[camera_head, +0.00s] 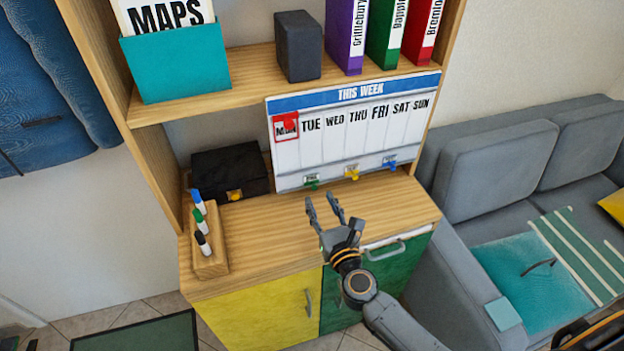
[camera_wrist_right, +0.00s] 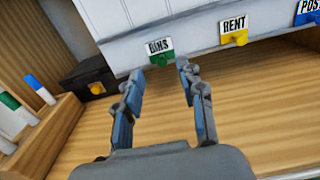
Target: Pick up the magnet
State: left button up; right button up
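A whiteboard (camera_head: 345,133) headed "THIS WEEK" leans upright on the wooden counter. Along its lower strip sit a green magnet (camera_head: 312,183) under a "BINS" label, a yellow magnet (camera_head: 352,174) and a blue magnet (camera_head: 389,163). A red marker (camera_head: 289,124) sits over the Monday column. My right gripper (camera_head: 323,205) is open and empty, in front of the board and below the green magnet. In the right wrist view the fingers (camera_wrist_right: 160,72) point at the green magnet (camera_wrist_right: 161,59), with the yellow magnet (camera_wrist_right: 238,38) to the right. My left gripper is not in view.
A marker holder (camera_head: 211,252) with several pens and a black box (camera_head: 229,170) stand at the left of the counter. A shelf (camera_head: 250,92) runs above the board. The counter in front of the board is mostly clear. A grey sofa (camera_head: 500,150) is at the right.

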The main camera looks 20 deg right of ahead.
aim_at(315, 189)
jog(key=w, duration=0.5)
jog(key=shift+f, duration=0.25)
jog(key=shift+s, duration=0.1)
grip_shut()
